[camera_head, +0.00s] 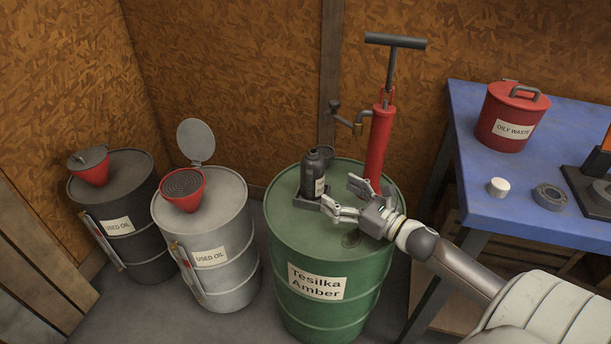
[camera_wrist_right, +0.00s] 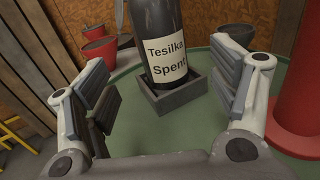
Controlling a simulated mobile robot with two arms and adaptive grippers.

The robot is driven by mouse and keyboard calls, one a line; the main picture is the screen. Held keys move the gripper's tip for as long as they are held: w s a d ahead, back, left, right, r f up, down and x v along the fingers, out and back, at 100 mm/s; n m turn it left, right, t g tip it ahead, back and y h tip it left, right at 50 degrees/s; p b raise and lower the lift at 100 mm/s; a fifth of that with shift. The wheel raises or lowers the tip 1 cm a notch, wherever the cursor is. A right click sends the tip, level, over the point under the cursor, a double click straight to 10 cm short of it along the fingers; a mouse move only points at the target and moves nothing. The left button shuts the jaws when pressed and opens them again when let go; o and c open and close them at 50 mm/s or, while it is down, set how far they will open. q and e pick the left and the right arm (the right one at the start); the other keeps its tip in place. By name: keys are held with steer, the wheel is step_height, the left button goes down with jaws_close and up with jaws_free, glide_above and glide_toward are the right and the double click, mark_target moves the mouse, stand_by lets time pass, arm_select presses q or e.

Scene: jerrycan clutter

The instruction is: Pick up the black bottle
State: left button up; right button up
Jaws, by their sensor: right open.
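The black bottle (camera_head: 313,176) stands upright in a shallow grey tray (camera_head: 308,200) on top of the green drum (camera_head: 323,263). In the right wrist view the bottle (camera_wrist_right: 155,25) carries a white label reading "Tesilka Spent", and its top is cut off. The tray (camera_wrist_right: 172,101) shows below it. My right gripper (camera_head: 341,195) is open just right of the bottle. In the wrist view its open fingers (camera_wrist_right: 170,95) lie on either side of the bottle's picture, with the bottle beyond them and apart from them. My left gripper is not in view.
A red hand pump (camera_head: 379,145) rises from the green drum, close behind my right gripper. Grey (camera_head: 207,235) and black (camera_head: 117,205) used-oil drums with red funnels stand left. A blue table (camera_head: 500,215) at right holds a red oily-waste can (camera_head: 511,117), white cap (camera_head: 499,187) and grey ring (camera_head: 550,196).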

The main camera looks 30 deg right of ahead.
mark_target(322, 178)
steer(key=shift+r+x, duration=0.2)
steer(key=shift+x, duration=1.8)
steer(key=shift+w+a+r, duration=0.1)
steer(key=shift+w+a, duration=0.05)
steer(key=shift+w, duration=0.25)
steer(key=b+x, duration=0.1)
steer(key=x, duration=0.2)
steer(key=shift+w+r, duration=0.1)
steer(key=shift+r, duration=0.1)
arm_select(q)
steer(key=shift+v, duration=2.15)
arm_select(e)
steer(key=shift+w, duration=0.55)
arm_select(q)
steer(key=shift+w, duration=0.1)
arm_select(e)
steer(key=c, duration=1.1)
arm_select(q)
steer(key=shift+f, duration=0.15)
arm_select(e)
steer(key=shift+c, duration=1.1)
steer(key=shift+r, duration=0.1)
